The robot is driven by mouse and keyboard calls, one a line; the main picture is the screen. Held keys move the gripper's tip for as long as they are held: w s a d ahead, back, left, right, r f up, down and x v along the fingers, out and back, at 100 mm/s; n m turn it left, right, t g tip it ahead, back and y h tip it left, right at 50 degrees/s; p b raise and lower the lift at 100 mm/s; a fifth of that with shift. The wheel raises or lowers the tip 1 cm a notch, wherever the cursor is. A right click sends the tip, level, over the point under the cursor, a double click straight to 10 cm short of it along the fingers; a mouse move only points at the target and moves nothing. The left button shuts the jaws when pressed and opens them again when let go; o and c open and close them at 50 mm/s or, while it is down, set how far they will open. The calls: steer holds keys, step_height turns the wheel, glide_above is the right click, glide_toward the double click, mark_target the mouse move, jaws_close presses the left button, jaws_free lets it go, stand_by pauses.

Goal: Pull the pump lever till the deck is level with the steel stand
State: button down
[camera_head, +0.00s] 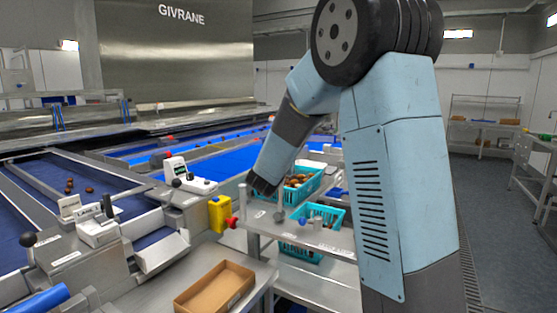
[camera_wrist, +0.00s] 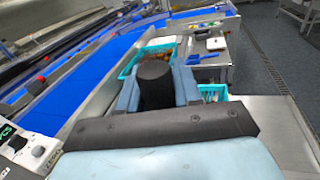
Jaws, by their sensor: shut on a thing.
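In the wrist view, my gripper (camera_wrist: 157,92) is shut on the black, round-topped grip of the pump lever (camera_wrist: 155,78), with one blue-grey finger on each side. In the head view, my gripper (camera_head: 263,187) is a dark shape at the end of my arm, pointing down above a steel deck (camera_head: 330,243); the lever's grip is hidden there. Teal crates (camera_head: 312,187) stand by the deck. A steel surface (camera_head: 262,280) with a cardboard tray lies to its lower left and looks lower. I cannot tell for sure which surface is the steel stand.
A yellow box with a red knob (camera_head: 220,213) sits left of the deck. The cardboard tray (camera_head: 215,287) is in front. Blue conveyor belts (camera_head: 225,172) run behind and left, with a few dates. My arm hides much of the right. Open floor (camera_head: 500,235) lies far right.

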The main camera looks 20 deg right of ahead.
steer(key=shift+s+d, duration=0.15)
steer(key=shift+s, duration=0.1)
steer(key=shift+w, duration=0.2)
stand_by(1.1)
steer(key=c, duration=0.7)
jaws_free()
